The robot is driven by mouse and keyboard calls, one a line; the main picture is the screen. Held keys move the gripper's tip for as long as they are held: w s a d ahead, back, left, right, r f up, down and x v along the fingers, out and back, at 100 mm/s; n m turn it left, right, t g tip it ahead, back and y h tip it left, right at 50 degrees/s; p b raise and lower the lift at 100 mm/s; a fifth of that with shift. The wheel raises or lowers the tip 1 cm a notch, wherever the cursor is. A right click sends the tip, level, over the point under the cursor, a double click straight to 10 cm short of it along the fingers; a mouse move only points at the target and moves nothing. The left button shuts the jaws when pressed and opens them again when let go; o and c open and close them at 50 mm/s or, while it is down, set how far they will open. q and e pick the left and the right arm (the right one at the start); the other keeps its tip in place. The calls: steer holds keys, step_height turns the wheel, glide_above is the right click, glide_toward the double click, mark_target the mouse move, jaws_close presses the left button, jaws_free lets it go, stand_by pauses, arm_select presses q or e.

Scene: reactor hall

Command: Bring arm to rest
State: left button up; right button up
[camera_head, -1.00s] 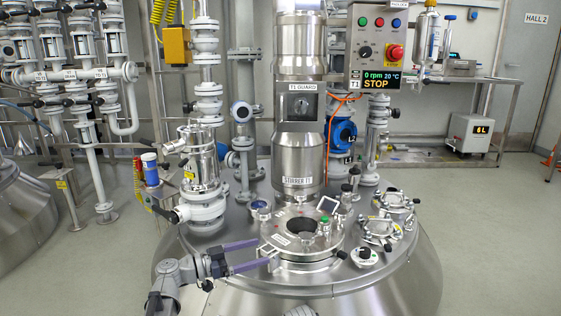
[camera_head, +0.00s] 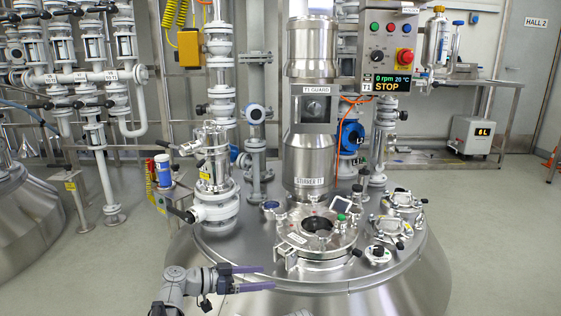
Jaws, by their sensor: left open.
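My left arm comes in from the bottom left. Its gripper (camera_head: 268,277) has two purple fingers spread apart with nothing between them. It hangs over the front left part of the steel reactor lid, left of and below the round manway (camera_head: 316,232), apart from it. The manway has a dark opening in its middle and a clamp (camera_head: 290,262) at its front left edge. My right gripper is not in view.
The stirrer column (camera_head: 310,160) rises behind the manway. White valves and pipes (camera_head: 217,190) stand at the lid's left. The control box (camera_head: 391,55) reads 0 rpm, 20 °C, STOP. Open floor (camera_head: 480,230) lies to the right.

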arm_select(q)
steer(key=s+a+f+n+g+y, duration=0.2)
steer(key=s+f+n+y, duration=0.25)
steer(key=f, duration=0.25)
steer(key=s+a+f+n+g+y, duration=0.2)
steer(key=s+a+f+n+y, duration=0.1)
steer(key=s+f+y, duration=0.4)
steer(key=s+a+f+n+y, duration=0.3)
steer(key=a+n, duration=0.1)
steer(key=a, duration=0.2)
steer(key=s+d+r+m+g+y+p, duration=0.1)
steer(key=s+d+r+m+p, duration=0.15)
steer(key=d+r+p, duration=0.5)
steer(key=s+d+r+m+g+p, duration=0.1)
steer(key=s+d+r+p, duration=0.25)
steer(key=r+p, duration=0.75)
step_height(320, 180, up, 36)
steer(key=p, duration=3.6)
steer(key=shift+w, duration=0.15)
steer(key=shift+r, duration=0.1)
